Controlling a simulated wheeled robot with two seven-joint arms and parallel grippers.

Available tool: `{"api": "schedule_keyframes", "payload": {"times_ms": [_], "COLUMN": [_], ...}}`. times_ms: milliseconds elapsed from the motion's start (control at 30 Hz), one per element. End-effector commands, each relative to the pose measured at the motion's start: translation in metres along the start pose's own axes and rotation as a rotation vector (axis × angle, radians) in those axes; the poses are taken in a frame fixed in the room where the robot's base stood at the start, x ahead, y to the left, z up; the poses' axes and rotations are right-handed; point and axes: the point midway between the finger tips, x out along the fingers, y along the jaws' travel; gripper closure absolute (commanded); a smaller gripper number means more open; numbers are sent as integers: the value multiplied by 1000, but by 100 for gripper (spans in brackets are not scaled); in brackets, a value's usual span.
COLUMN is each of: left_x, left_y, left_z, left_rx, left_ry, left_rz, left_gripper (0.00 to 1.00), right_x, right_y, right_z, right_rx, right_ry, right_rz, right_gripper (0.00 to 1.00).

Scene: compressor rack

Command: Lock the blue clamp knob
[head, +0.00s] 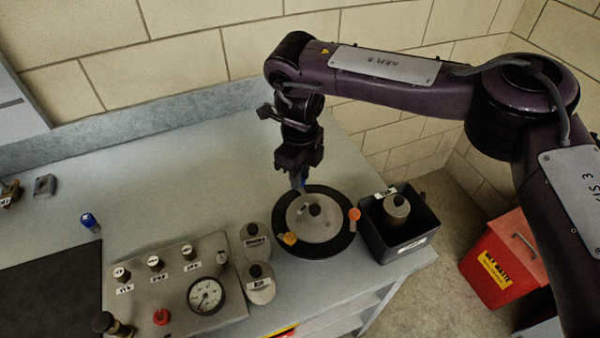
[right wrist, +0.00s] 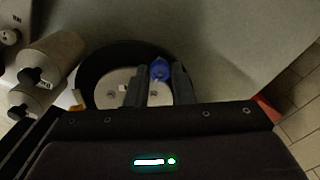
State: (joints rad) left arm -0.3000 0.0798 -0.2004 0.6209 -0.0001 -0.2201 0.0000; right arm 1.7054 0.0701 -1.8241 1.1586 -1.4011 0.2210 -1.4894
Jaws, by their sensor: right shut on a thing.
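The blue clamp knob (head: 299,185) is at the far rim of a round grey lid on a black-ringed vessel (head: 335,246). My right gripper (head: 298,176) points down over it and covers most of it in the head view. In the right wrist view the blue knob (right wrist: 160,69) shows between the two dark fingers (right wrist: 158,88), which are shut on it. An orange knob (head: 354,214) and a yellow knob (head: 289,239) sit elsewhere on the lid's rim. My left gripper is not in view.
A dark open box (head: 429,221) with a metal canister stands right of the vessel. Two labelled canisters (head: 255,241) and a gauge panel (head: 171,299) stand left. A blue-capped vial (head: 90,222) lies farther left. A red bin (head: 497,279) is on the floor. The back counter is clear.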

Motion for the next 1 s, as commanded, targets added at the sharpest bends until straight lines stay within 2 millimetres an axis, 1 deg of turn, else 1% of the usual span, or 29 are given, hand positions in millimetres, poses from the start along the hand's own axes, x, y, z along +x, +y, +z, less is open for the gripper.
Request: {"api": "schedule_keyframes", "payload": {"times_ms": [200,600,633,767,800,1000], "left_x": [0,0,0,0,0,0], "left_y": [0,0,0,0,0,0], "left_z": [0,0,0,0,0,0], "left_rx": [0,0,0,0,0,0], "left_ry": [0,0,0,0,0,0], "left_rz": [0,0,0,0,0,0], "left_gripper": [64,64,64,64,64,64], "right_x": [-2,-3,-3,-2,-2,-1], "right_y": [-2,-2,-2,-2,-1,-1], "right_z": [1,1,1,1,1,0], "right_rx": [41,47,47,46,45,44], "right_ry": [-5,-6,-6,-5,-4,-2], "right_rz": [-4,-4,-4,-3,-3,-2], "right_gripper": [100,100,77,60,57,57]}}
